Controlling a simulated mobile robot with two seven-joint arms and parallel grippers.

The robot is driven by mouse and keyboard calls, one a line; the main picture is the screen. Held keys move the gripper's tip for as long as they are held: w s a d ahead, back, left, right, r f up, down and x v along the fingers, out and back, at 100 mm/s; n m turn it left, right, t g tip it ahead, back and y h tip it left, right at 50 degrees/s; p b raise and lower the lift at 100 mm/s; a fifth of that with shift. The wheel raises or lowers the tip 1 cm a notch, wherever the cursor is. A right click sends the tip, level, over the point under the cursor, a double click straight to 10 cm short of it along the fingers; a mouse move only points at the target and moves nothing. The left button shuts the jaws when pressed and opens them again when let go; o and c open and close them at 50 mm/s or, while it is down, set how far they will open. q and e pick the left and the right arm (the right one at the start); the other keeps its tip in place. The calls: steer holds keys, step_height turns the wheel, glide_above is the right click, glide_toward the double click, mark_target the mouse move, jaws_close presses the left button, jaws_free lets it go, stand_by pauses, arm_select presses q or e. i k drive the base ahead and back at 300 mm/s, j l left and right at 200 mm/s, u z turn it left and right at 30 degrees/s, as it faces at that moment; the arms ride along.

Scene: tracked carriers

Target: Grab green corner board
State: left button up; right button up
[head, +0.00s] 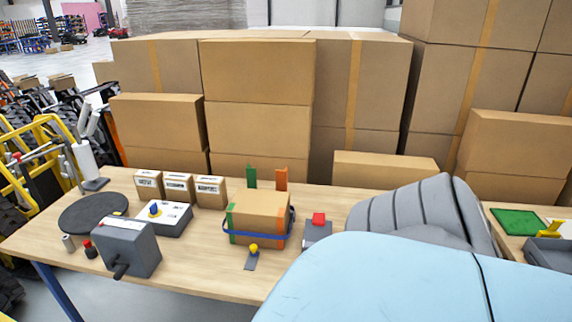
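A small green corner board (252,177) stands upright on the wooden table, behind a cardboard box (262,211). An orange corner board (281,179) stands just to its right. The lower ends of both boards are hidden by the box. Another green strip (231,223) covers the box's left front corner, and an orange strip (282,235) covers its right front corner. A blue strap (247,239) runs around the box low down. Neither of my grippers is in view.
The table (190,262) also holds a grey crank box (127,246), a dark round disc (93,212), a white-topped box (162,218) and several small labelled cartons (178,187). Large light-blue and grey shapes block the lower right. Stacked cardboard boxes (256,72) stand behind.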

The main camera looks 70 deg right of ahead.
mark_target(251, 173)
steer(key=z, duration=1.95)
